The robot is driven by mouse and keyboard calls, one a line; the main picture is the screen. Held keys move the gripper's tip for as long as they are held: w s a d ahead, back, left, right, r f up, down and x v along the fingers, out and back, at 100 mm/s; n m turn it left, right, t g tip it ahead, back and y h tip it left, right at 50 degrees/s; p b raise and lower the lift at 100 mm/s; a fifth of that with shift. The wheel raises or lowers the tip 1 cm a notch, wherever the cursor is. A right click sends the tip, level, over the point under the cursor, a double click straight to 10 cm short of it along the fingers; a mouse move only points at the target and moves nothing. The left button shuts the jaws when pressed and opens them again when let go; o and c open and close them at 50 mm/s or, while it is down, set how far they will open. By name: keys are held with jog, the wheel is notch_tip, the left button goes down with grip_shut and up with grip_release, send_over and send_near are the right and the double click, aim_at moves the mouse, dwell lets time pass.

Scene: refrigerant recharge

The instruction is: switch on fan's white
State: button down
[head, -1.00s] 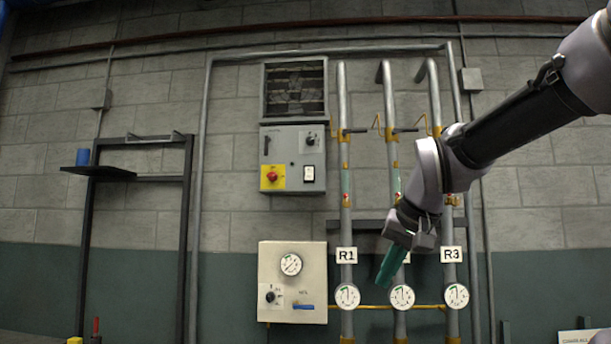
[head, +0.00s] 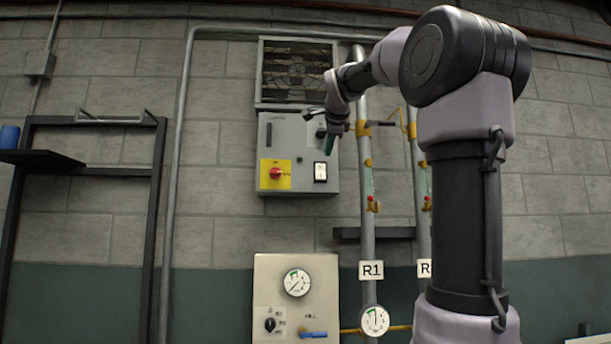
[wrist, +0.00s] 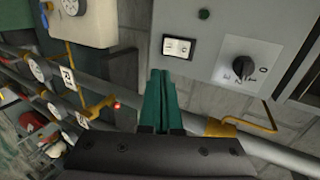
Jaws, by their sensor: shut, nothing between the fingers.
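The fan (head: 295,72) sits behind a louvred frame high on the wall. Below it is a grey control box (head: 291,135) with a white rocker switch (head: 320,171) in a black frame at its lower right. In the wrist view the white rocker switch (wrist: 177,47) lies just beyond my fingertips. My gripper (head: 330,146) is in front of the box's right side, above the switch in the head view. Its green fingers (wrist: 160,74) are shut and empty, and I see no contact with the switch. Which way the rocker is set is too small to tell.
A red knob on a yellow plate (head: 276,174) is left of the switch. A black rotary knob (wrist: 243,67) is on the same box. Pipe R1 (head: 368,235) with a yellow valve handle runs close to the right. A cream gauge panel (head: 297,264) is below.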

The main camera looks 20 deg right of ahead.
aim_at(321, 177)
jog(key=shift+w+r, duration=0.1)
jog(key=shift+r, duration=0.05)
jog(key=x, duration=0.9)
jog(key=r+x, duration=0.1)
jog(key=x, duration=0.3)
jog(key=shift+w+d+f, duration=0.1)
jog(key=shift+w+d, duration=0.05)
jog(key=shift+w, duration=0.45)
jog(key=shift+w+f, duration=0.2)
jog(key=shift+w, duration=0.1)
